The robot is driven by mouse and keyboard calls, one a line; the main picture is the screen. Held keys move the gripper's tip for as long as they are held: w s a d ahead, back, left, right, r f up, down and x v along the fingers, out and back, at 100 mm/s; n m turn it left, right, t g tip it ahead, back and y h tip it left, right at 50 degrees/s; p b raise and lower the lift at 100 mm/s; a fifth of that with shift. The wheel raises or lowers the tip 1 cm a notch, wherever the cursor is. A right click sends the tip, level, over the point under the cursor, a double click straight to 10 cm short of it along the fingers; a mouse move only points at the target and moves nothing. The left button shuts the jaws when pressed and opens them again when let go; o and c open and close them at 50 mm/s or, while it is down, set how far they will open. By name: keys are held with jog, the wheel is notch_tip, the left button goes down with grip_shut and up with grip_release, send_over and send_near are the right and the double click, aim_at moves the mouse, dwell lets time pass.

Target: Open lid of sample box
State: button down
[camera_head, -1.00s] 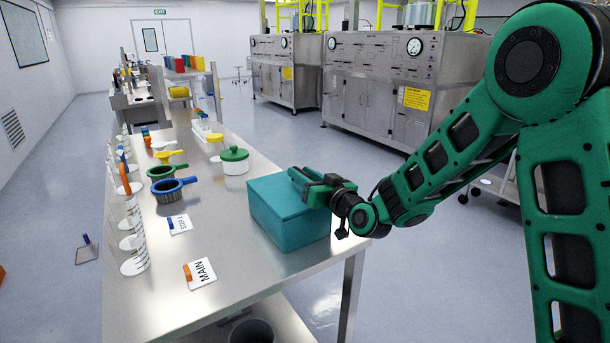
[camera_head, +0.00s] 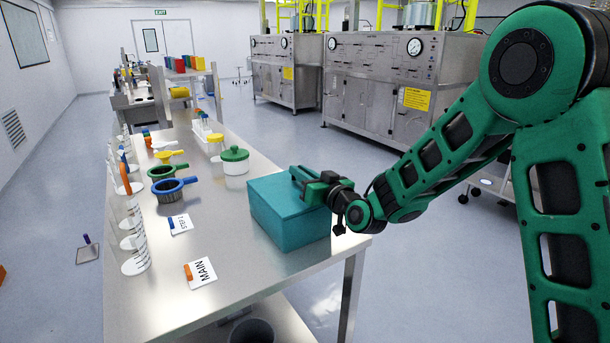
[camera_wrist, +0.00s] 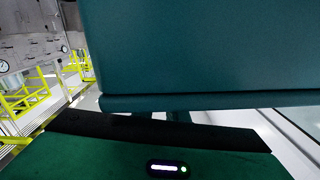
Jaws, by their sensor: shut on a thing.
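The teal sample box (camera_head: 285,222) stands at the right edge of the steel table. Its lid looks closed in the head view. My gripper (camera_head: 308,184) is at the box's right upper side, with its fingers at the lid, shut on the lid's edge as far as I can tell. In the wrist view the teal box surface (camera_wrist: 200,50) fills the upper picture, with a rim along its lower edge. The fingertips are not clear there.
The steel table (camera_head: 225,265) carries a white jar with a green lid (camera_head: 234,160), a blue-rimmed sieve (camera_head: 172,190), label cards (camera_head: 201,272) and glass cylinders (camera_head: 132,250) on the left. Bare table surface lies left of the box. A grey bin (camera_head: 252,331) is below.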

aim_at(281, 190)
jog(key=shift+w+r, duration=0.1)
jog(key=shift+r, duration=0.3)
jog(key=shift+s+a+r+n, duration=0.2)
jog(key=shift+a+r+n, duration=0.2)
jog(key=shift+r+n, duration=0.4)
jog(key=s+a+r+n, duration=0.2)
jog(key=s+a+n, duration=0.2)
jog(key=a+n, duration=0.2)
jog(key=s+a+r+n, duration=0.2)
jog(key=s+a+n, duration=0.3)
jog(key=n, duration=0.5)
jog(key=shift+a+r, duration=0.4)
jog(key=shift+a, duration=0.85)
jog(key=shift+s+f, duration=0.1)
jog(key=c, duration=1.8)
grip_release()
jog(key=shift+f, duration=0.1)
